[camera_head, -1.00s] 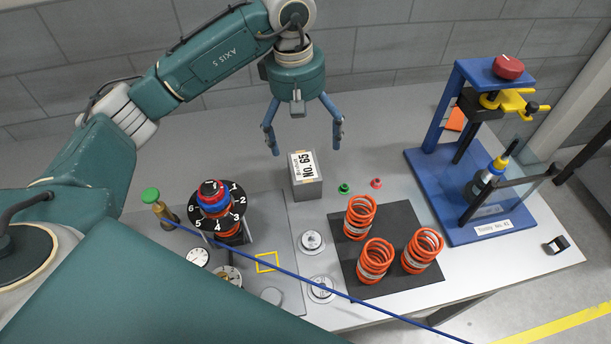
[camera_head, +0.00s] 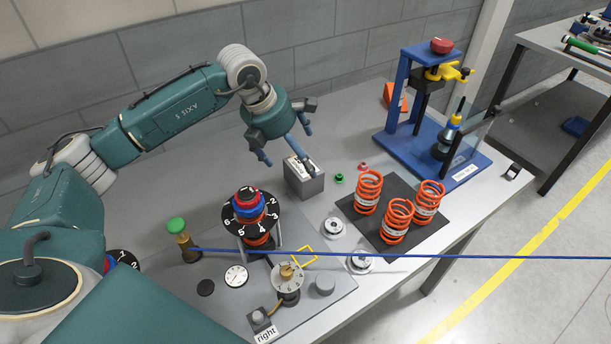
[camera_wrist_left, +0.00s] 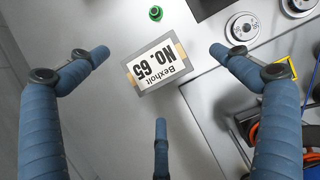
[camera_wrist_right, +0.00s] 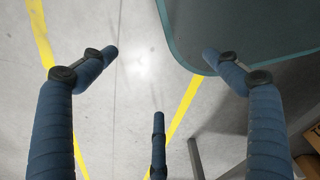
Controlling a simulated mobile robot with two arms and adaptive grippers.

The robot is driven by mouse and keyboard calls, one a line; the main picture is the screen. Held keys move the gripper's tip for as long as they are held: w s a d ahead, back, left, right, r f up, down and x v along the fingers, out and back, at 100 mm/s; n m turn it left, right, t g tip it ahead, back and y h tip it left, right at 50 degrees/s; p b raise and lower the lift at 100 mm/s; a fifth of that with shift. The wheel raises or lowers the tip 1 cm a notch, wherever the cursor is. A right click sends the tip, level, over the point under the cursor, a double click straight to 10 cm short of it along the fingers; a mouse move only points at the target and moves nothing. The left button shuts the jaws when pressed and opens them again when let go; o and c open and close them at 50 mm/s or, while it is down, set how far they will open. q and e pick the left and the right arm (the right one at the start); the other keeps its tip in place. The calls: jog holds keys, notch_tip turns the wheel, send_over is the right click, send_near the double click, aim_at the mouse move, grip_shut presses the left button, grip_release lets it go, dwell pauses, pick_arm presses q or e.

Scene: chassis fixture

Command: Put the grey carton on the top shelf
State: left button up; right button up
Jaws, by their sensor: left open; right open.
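The grey carton (camera_head: 305,185) stands on the grey workbench, with a white label on top reading "No. 65". It also shows in the left wrist view (camera_wrist_left: 145,88), between and beyond the fingers. My left gripper (camera_head: 288,148) is open and empty, its fingers spread just above and behind the carton. In the head view one finger overlaps the carton's top; I cannot tell whether it touches. My right gripper (camera_wrist_right: 161,54) is open and empty over the floor, seen only in the right wrist view. I can make out no shelf in these views.
Orange springs (camera_head: 398,222) stand on a dark mat right of the carton. A blue press (camera_head: 432,115) stands at back right. A second table (camera_head: 570,68) holds tools.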

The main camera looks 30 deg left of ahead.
aim_at(302, 165)
pick_arm(q)
jog(key=shift+w+d+f, duration=0.15)
jog(key=shift+w+f, duration=0.1)
jog(key=shift+f, duration=0.3)
jog(key=shift+w+f, duration=0.1)
jog(key=shift+f, duration=0.2)
jog(key=shift+f+p, duration=0.2)
jog(key=shift+p, duration=0.1)
jog(key=p+x, duration=0.2)
jog(key=x, duration=0.2)
jog(key=shift+w+f, duration=0.15)
jog(key=shift+w, duration=0.1)
jog(key=shift+w+f, duration=0.1)
jog(key=shift+f, duration=0.1)
jog(key=shift+c, duration=1)
jog(key=c, duration=1.3)
jog(key=shift+c, duration=1.2)
pick_arm(e)
jog(key=r, duration=0.3)
jog(key=shift+s, duration=0.4)
pick_arm(q)
jog(key=shift+r, duration=0.15)
pick_arm(e)
jog(key=shift+s, duration=0.1)
